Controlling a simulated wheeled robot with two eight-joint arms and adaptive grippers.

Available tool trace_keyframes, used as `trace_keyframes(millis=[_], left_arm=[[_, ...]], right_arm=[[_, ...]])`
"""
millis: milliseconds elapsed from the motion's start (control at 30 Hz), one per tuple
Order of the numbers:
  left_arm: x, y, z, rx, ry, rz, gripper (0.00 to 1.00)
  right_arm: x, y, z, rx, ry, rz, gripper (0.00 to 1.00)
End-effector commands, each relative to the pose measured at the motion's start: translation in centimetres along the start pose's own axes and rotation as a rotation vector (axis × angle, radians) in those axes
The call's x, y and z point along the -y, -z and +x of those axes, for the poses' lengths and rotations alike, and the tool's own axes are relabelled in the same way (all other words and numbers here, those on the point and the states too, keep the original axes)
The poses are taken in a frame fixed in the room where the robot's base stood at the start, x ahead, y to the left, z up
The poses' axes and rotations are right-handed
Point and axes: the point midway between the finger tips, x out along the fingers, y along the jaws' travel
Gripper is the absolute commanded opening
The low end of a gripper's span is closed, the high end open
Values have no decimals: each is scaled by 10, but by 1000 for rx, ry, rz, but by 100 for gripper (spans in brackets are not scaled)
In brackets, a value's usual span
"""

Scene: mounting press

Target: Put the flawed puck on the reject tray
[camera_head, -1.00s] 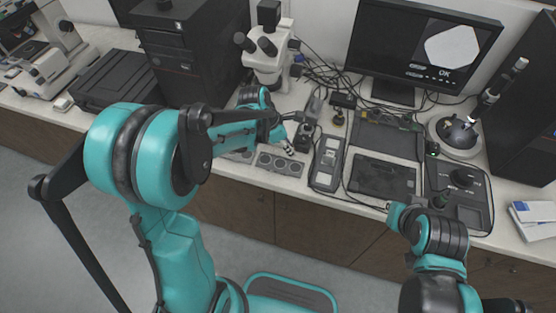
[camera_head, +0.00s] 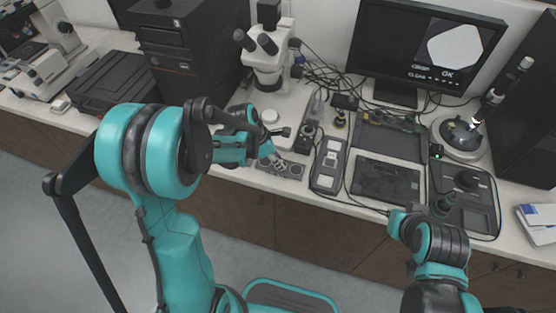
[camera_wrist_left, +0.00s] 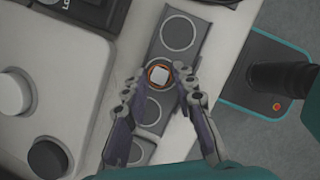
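A small puck (camera_wrist_left: 159,75) with an orange rim and a pale square face shows in the left wrist view, over or in a round recess of a dark tray (camera_wrist_left: 197,32). The tray has several ringed recesses in a row. It also shows at the bench's front edge in the head view (camera_head: 295,171). My left gripper (camera_wrist_left: 158,82) is over the tray, its fingers apart on either side of the puck, close to its rim. I cannot make out contact. No label tells which tray is for rejects. My right gripper (camera_head: 391,212) is low at the bench edge, its fingers too small to read.
A microscope (camera_head: 267,62) stands behind my left gripper. A grey device (camera_head: 328,165), a dark flat plate (camera_head: 385,181) and a black unit with a knob (camera_head: 465,195) lie to the right. The monitor (camera_head: 425,50) reads OK. Cables cross the bench behind.

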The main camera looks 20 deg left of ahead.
Motion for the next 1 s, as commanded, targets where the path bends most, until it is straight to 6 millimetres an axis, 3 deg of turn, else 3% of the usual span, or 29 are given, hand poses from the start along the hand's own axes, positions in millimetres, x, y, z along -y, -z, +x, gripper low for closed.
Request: trace_keyframes(millis=[400,800,1000], left_arm=[[0,-2,-8,0,-1,-1,33],[0,-2,-91,0,-1,-2,33],[0,-2,-117,0,-1,-1,33]], right_arm=[[0,3,-4,0,0,0,0],[0,20,-28,0,0,0,0],[0,24,-34,0,0,0,0]])
